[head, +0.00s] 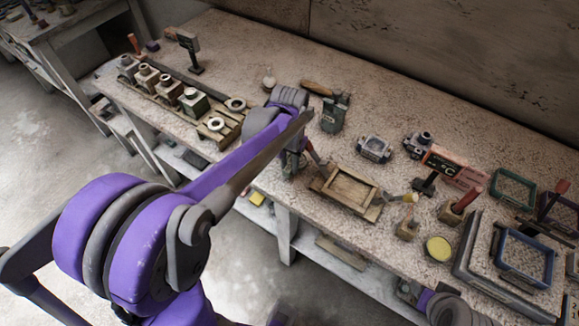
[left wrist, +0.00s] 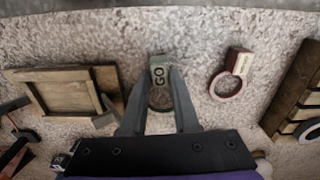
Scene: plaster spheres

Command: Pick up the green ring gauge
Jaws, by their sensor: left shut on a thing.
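The green ring gauge (left wrist: 159,74) shows in the left wrist view, with a pale green grip marked "GO" and a dark ring partly hidden between my fingers. My left gripper (left wrist: 161,80) is shut on it, one finger on each side of the grip. In the head view my left gripper (head: 292,168) reaches down at the table, left of the wooden tray, and my arm hides the gauge there. I cannot tell whether the gauge is lifted off the table. My right gripper is not in view.
A red-gripped ring gauge (left wrist: 225,86) lies close by in the left wrist view. The wooden tray (left wrist: 40,78) is on the other side. In the head view, a wooden rack (head: 228,130) with several blocks stands left, and frames (head: 525,255) and tools crowd the right.

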